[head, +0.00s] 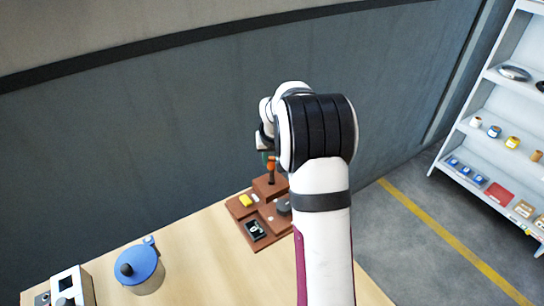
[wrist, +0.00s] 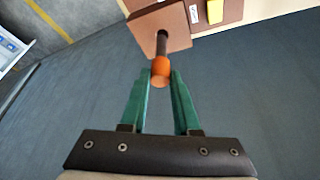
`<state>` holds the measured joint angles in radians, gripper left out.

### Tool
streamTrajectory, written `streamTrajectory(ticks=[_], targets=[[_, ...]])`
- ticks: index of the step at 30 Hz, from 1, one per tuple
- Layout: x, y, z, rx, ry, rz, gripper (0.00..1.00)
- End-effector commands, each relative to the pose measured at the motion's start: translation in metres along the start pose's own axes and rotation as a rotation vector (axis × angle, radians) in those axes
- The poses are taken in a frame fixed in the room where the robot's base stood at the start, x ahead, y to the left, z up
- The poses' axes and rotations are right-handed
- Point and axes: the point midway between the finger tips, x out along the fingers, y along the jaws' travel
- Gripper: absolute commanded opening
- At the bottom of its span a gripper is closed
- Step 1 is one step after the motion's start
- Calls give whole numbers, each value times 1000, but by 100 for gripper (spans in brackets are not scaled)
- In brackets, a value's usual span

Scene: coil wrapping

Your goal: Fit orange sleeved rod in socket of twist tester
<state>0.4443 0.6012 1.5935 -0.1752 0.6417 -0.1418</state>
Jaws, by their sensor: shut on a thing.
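The orange sleeved rod (head: 271,165) stands about upright over the raised block of a brown stepped stand (head: 262,187), which seems to be the twist tester. In the wrist view, the green fingers of my gripper (wrist: 160,84) are shut on the orange sleeve (wrist: 160,66). The rod's dark shaft (wrist: 162,44) reaches to the brown block (wrist: 174,20). Its far end is hidden against the block, so I cannot tell whether it sits in the socket. The socket itself does not show. My arm covers part of the stand's right side in the head view.
The stand carries a yellow piece (head: 245,200), a black display unit (head: 255,230) and a grey round part (head: 284,207). A blue-lidded pot (head: 140,268) and a white box (head: 68,288) stand on the wooden table at the left. A shelf (head: 490,130) is far right.

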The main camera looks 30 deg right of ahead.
Motion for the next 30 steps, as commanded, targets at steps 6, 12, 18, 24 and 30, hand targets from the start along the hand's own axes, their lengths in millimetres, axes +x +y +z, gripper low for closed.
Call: streamTrajectory(ticks=[6, 12, 18, 24, 30], targets=[[5, 0, 2, -1, 1, 0, 0], [10, 0, 4, 0, 0, 0, 0], [14, 0, 6, 0, 1, 0, 0], [19, 0, 8, 0, 0, 0, 0], [24, 0, 10, 0, 1, 0, 0]])
